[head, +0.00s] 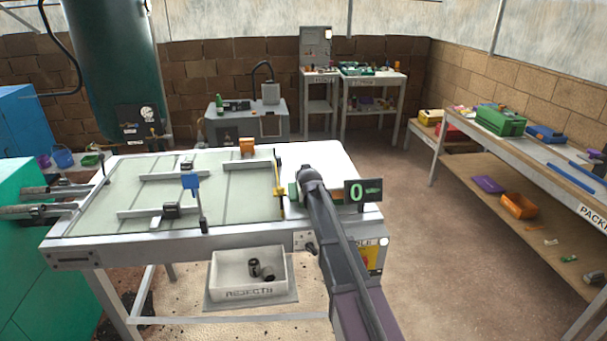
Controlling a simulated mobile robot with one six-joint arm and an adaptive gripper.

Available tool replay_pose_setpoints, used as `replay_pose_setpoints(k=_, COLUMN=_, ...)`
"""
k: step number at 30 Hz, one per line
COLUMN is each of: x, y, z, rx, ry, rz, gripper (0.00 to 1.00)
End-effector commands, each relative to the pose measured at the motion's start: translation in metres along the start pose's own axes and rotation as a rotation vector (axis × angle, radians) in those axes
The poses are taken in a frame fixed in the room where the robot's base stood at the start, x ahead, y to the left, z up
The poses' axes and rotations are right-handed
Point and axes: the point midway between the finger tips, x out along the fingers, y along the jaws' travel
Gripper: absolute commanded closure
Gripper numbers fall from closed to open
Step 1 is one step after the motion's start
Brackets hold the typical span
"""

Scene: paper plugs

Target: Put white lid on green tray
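My arm reaches from the bottom of the head view up over the right part of the glass-topped table. Its far end (310,176) hides the gripper's fingers, so I cannot tell whether they are open or shut, or hold anything. A green object (293,190) partly shows just left of the arm's end on the white tabletop; most of it is hidden, and I cannot tell if it is the green tray. I cannot make out a white lid for certain.
A REJECTS bin (246,274) with dark cylinders sits below the table (105,212). A display showing 0 (362,191) stands right of my arm. A packing bench (546,160) at right bears a green box (500,121). The floor between (440,240) is clear.

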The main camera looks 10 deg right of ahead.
Motion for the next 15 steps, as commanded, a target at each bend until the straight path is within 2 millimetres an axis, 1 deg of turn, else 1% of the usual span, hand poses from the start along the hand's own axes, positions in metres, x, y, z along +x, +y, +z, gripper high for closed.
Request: replay_pose_setpoints(k=15, x=0.0019, y=0.0002, z=0.0044, rx=0.0, ry=0.0, rz=0.0, gripper=1.0)
